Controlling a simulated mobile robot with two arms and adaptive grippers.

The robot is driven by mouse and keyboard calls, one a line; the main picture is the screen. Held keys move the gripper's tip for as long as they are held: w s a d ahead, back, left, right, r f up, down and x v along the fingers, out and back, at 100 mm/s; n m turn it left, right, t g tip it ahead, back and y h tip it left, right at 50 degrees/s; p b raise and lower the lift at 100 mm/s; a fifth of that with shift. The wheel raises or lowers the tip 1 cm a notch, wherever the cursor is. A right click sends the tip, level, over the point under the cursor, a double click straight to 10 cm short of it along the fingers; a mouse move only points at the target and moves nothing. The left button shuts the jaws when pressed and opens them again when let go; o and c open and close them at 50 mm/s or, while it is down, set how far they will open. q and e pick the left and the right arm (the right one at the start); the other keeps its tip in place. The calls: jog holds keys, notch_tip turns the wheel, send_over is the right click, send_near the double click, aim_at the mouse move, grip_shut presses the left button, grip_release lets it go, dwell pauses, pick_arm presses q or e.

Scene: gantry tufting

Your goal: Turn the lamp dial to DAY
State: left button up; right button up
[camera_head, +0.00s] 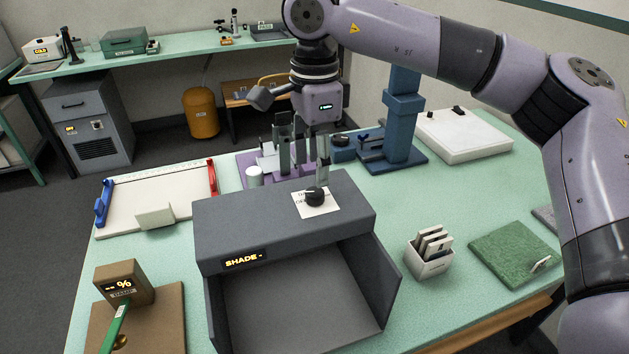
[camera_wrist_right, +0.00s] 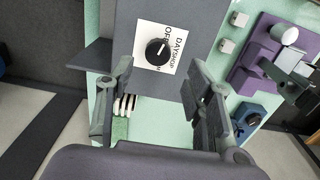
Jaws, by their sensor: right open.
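The lamp dial (camera_head: 316,196) is a black round knob on a white label on top of the grey lamp box (camera_head: 225,215). The box's front display (camera_head: 243,258) reads SHADE. In the right wrist view the dial (camera_wrist_right: 157,51) sits on its label, where OFF, DAY and SHOP can be read; a pale pointer mark shows on the knob. My right gripper (camera_head: 303,172) is open and empty, just behind and above the dial. In the right wrist view its fingers (camera_wrist_right: 158,72) are spread either side of the dial's line, apart from it. My left gripper is not in view.
A white card holder (camera_head: 428,264) and green mat (camera_head: 515,253) lie right of the box. A blue stand (camera_head: 402,120) and a purple fixture (camera_head: 248,172) stand behind. A white board (camera_head: 160,195) with red and blue ends and a brown gauge (camera_head: 122,285) are left.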

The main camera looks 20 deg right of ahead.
aim_at(315, 191)
jog(key=f, duration=0.4)
jog(key=shift+s+p, duration=0.25)
jog(key=shift+p, duration=0.1)
jog(key=shift+f, duration=0.35)
jog(key=shift+w+f, duration=0.15)
jog(key=shift+f, duration=0.2)
jog(key=shift+c, duration=0.5)
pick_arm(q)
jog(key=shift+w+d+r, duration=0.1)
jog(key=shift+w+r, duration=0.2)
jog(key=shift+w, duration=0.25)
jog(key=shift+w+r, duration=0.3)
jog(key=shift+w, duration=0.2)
pick_arm(e)
grip_shut()
